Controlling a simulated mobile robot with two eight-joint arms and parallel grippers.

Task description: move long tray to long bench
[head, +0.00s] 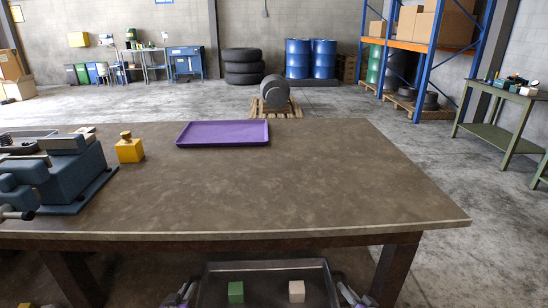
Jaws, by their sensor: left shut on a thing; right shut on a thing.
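A grey metal tray (265,266), likely the long tray, is at the bottom of the head view, in front of the near edge of a long brown-topped bench (320,190). The tray carries a green block (236,292) and a beige block (297,291). My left gripper (182,294) is shut on the tray's left side. My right gripper (352,294) is shut on its right side. The tray's near part is cut off by the picture edge, and the fingertips are only partly visible.
A purple tray (224,133) lies at the bench's far edge. A yellow block with a knob (130,149) and a blue vice-like machine (72,175) stand at the left. The bench's middle and right are clear. A green workbench (500,127) stands at the far right.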

